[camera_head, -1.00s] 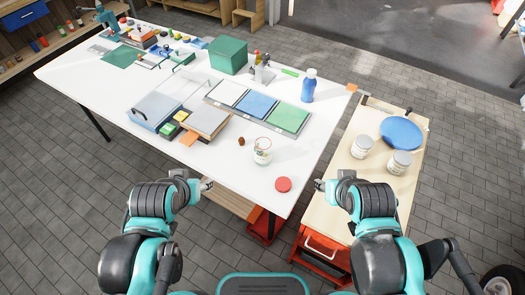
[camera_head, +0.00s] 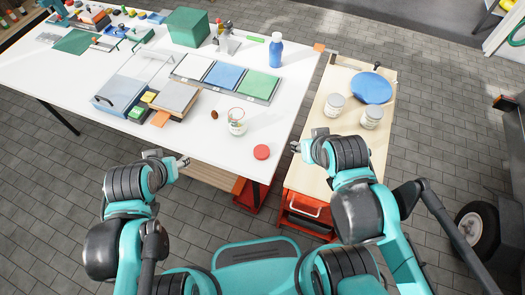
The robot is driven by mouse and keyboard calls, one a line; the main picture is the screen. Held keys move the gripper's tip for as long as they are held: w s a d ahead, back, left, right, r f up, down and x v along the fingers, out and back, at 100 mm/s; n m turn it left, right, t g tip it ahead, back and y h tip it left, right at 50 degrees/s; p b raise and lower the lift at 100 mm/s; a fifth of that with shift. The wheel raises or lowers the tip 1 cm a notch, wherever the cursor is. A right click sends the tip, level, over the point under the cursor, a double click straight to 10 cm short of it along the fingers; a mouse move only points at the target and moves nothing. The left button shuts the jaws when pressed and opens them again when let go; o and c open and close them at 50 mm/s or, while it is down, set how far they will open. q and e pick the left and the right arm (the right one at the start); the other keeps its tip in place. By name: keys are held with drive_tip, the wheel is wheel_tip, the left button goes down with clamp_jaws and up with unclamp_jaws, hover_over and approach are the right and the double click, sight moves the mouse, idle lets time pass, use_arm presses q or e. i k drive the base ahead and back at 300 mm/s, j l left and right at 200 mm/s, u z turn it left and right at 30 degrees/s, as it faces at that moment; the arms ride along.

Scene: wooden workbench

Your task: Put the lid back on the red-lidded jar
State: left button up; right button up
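A clear glass jar (camera_head: 236,123) with a pale label stands upright and open near the white table's front right corner. A flat red lid (camera_head: 261,152) lies on the table in front of it and to its right, apart from the jar. My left gripper (camera_head: 183,162) is at the table's front edge, left of the jar and lid, touching neither. My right gripper (camera_head: 295,147) is right of the lid, near the gap between the table and the wooden cart top. No object shows in either gripper; their finger openings are too small to judge.
A small brown object (camera_head: 214,114) lies left of the jar. Panels in a tray (camera_head: 223,76) and a blue bottle (camera_head: 275,51) stand behind. The cart top (camera_head: 309,166) holds two pale-lidded jars (camera_head: 334,105) (camera_head: 371,117) and a blue disc (camera_head: 371,88). Table around the lid is clear.

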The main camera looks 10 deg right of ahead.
sight(237, 121)
drive_tip(key=i+j+z, duration=0.15)
drive_tip(key=z, duration=0.2)
drive_tip(key=i+j+z, duration=0.1)
drive_tip(key=j+z, duration=0.2)
drive_tip(key=i+j+z, duration=0.1)
drive_tip(key=j+z, duration=0.25)
